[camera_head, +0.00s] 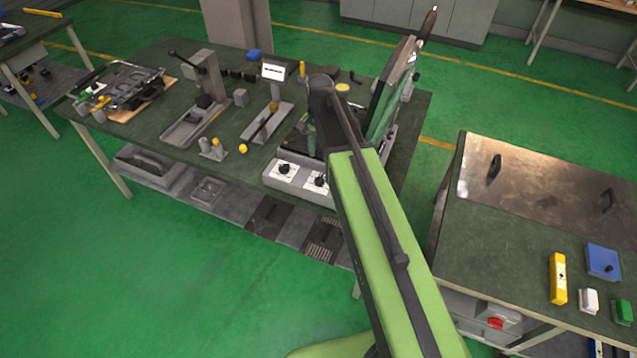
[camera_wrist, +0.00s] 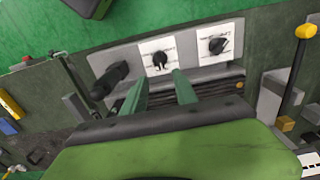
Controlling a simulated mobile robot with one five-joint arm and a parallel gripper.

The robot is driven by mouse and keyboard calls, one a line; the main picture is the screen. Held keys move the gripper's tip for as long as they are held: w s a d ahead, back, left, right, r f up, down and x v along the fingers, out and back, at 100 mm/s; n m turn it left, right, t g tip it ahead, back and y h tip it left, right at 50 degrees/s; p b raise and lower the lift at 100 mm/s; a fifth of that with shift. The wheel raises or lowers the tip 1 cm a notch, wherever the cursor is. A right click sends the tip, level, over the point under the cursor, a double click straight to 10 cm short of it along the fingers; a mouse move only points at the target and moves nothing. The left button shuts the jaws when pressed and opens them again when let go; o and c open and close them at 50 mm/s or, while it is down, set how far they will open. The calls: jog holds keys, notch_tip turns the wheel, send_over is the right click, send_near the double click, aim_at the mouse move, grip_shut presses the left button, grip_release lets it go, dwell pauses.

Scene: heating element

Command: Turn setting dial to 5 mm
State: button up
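Two black dials on white scale plates sit on a grey control panel. In the wrist view one dial (camera_wrist: 160,60) is at top centre, and the other dial (camera_wrist: 217,45) is to its right. In the head view they show as a left dial (camera_head: 285,169) and a right dial (camera_head: 320,181), partly beside my arm. The scale markings are too small to read, so I cannot tell which is the setting dial. My gripper (camera_wrist: 161,76) is open and empty, its two green fingers apart, pointing towards the panel below the centre dial. Contact is not visible.
A black knob or handle (camera_wrist: 110,78) stands left of the fingers in the wrist view. A yellow-topped lever (camera_wrist: 305,32) is at right. In the head view, a tall tilted plate (camera_head: 390,90) stands behind my arm, and several fixtures cover the workbench (camera_head: 235,165).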

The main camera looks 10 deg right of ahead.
aim_at(319, 177)
notch_tip(319, 177, down, 12)
jog(key=b, duration=1)
jog(key=shift+r, duration=0.1)
jog(key=shift+c, duration=0.4)
grip_shut()
